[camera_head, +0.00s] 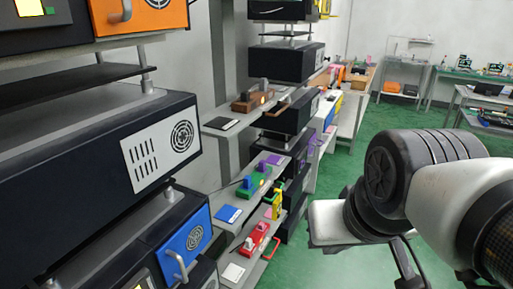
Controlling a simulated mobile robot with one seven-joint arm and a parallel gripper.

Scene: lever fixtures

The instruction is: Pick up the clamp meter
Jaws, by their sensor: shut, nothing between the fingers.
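I cannot make out a clamp meter with certainty. A small yellow and dark item (277,205) stands on the lower shelf between the green and red fixtures; it is too small to tell what it is. My arm fills the right side of the picture. My gripper (408,266) shows as dark, thin parts below the arm's end, over the green floor. It is shut and empty, well to the right of the shelves. Its fingertips are partly cut off by the lower edge.
Shelves at the left hold a green fixture (256,180), a red fixture (256,238), a blue pad (228,214) and a brown block (252,102). A dark cabinet (70,165) stands close at left. Benches stand at the back right. Green floor (340,268) lies open between.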

